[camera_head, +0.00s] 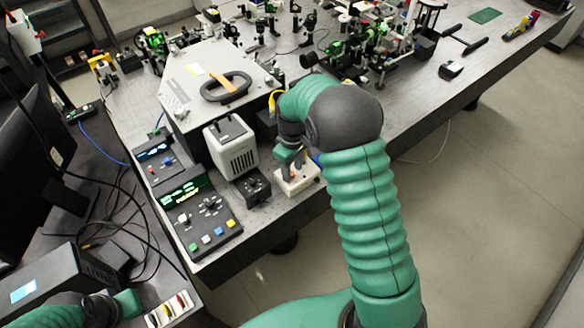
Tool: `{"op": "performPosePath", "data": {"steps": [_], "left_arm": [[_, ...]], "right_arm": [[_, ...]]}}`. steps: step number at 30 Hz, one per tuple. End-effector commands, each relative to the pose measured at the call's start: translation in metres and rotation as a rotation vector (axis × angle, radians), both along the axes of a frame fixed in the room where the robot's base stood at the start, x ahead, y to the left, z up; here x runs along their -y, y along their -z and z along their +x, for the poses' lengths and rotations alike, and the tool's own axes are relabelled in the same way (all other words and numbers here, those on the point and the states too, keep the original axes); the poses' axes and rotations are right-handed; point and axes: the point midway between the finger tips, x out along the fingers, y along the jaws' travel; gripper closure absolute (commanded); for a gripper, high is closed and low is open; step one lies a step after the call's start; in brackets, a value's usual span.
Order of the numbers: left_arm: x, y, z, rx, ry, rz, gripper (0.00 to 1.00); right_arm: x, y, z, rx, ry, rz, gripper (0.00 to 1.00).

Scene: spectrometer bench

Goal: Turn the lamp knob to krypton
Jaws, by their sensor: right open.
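My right gripper (292,172) points down over a small white box (304,184) at the bench's front edge. Its jaws are open, and the box's top is partly hidden by them. I cannot tell whether they touch anything. A small black box (253,187) with a knob-like top stands just left of the white box. A dark control panel (222,228) with a lit display, dark knobs and coloured buttons lies further left. I cannot read which knob is the lamp knob or its setting. My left gripper (128,303) shows in green at the lower left; its jaws cannot be made out.
A grey vented housing (232,148) stands behind the black box. A large grey instrument (205,75) is behind it. Optics (365,45) crowd the back of the bench. Cables and a monitor (35,130) fill the left desk. A tray of coloured items (170,308) lies near my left gripper.

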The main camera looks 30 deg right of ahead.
Motion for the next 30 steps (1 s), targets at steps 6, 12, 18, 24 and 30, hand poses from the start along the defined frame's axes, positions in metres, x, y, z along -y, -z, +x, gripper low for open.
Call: {"op": "performPosePath", "data": {"steps": [6,12,18,24,30], "left_arm": [[-0.0001,-0.0001,0.0000,0.000,0.000,0.000,0.64],[-0.0002,-0.0001,0.0000,0.000,-0.001,0.000,0.64],[-0.0001,-0.0001,0.0000,0.000,0.000,0.000,0.64],[-0.0001,0.0000,0.0000,0.000,0.000,0.000,0.64],[-0.0002,-0.0014,0.0000,0.000,-0.001,0.000,0.64]], "right_arm": [[-0.0020,0.0033,0.0006,-0.001,-0.001,-0.001,0.59],[-0.0002,0.0034,0.0004,0.000,0.000,0.000,0.76],[-0.0007,0.0034,0.0000,-0.001,0.000,0.001,1.00],[0.0003,0.0039,-0.0007,-0.003,0.001,0.000,1.00],[0.0004,0.0037,-0.0012,-0.005,0.022,-0.001,1.00]]}}
